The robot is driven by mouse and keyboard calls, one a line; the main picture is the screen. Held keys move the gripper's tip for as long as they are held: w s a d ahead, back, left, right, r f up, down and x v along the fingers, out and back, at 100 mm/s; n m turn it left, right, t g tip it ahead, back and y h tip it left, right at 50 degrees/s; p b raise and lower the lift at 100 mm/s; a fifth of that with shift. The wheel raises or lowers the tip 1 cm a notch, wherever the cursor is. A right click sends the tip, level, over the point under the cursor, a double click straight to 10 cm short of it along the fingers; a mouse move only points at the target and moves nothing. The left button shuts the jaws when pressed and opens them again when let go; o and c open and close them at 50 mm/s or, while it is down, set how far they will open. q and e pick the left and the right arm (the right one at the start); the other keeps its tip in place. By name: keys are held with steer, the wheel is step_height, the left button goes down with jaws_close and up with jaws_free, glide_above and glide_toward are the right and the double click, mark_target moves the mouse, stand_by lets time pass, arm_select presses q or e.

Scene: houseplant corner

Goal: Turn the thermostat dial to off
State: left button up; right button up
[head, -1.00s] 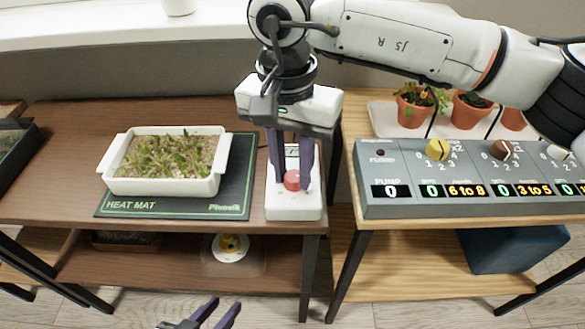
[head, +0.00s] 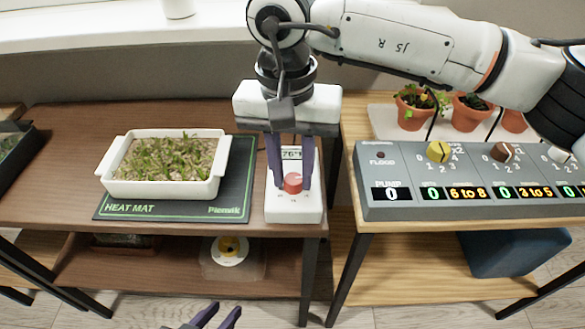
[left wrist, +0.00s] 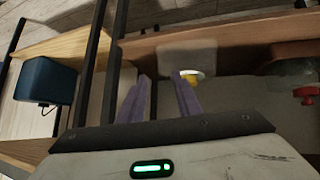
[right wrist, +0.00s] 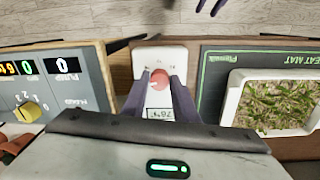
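The thermostat is a white box (head: 293,212) at the right end of the brown table, with a red dial (head: 292,184) and a small lit display (head: 291,154). In the right wrist view, the dial (right wrist: 160,78) sits below the fingertips and the display (right wrist: 159,113) seems to read 76°, upside down. My right gripper (head: 291,185) is over the box, its fingers on either side of the dial with slight gaps visible. The dial's setting is too small to read. My left gripper (head: 218,316) is open and empty, low in front of the table.
A black heat mat (head: 240,190) with a white planter (head: 206,187) lies left of the thermostat. A grey pump panel (head: 450,209) with knobs stands on the right table, terracotta pots (head: 411,112) behind it.

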mark_target(290, 179)
steer(key=o, duration=0.3)
arm_select(q)
steer(key=shift+a+r+p, duration=0.15)
steer(key=shift+r+p, duration=0.15)
steer(key=shift+p, duration=0.55)
arm_select(e)
step_height(290, 179, up, 10)
steer(key=shift+a+r, duration=0.2)
